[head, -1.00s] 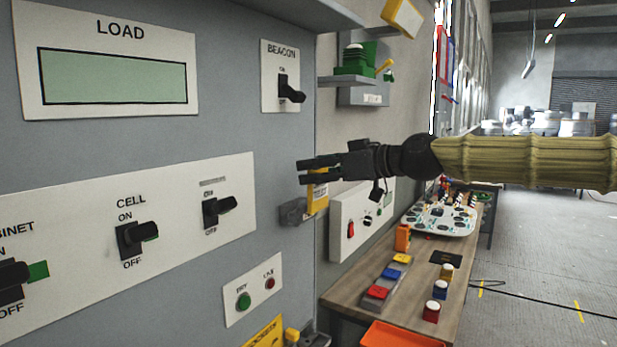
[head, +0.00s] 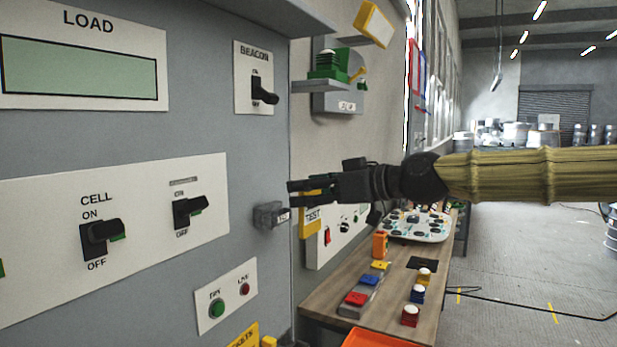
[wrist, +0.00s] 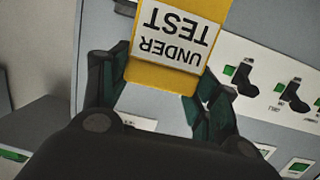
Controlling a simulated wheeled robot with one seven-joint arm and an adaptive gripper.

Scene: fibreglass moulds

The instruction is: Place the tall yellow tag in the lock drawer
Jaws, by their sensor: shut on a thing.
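A yellow tag (head: 310,226) with a white label hangs at my gripper (head: 290,193) in the head view. In the wrist view the yellow tag (wrist: 178,78) lies between the two dark fingers of my gripper (wrist: 155,95); its label reads "UNDER TEST" upside down. My gripper is shut on this tag, in front of the right edge of the grey cabinet. The tag's upper part is partly covered by the fingers in the head view. I cannot make out a lock drawer for certain.
The grey cabinet (head: 150,150) with switches fills the left. A small box (head: 270,215) juts from it near my gripper. A wooden bench (head: 390,310) holds coloured blocks, an orange block (head: 380,245) and a white board (head: 415,228). An orange bin (head: 375,340) is in front. Floor at right is open.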

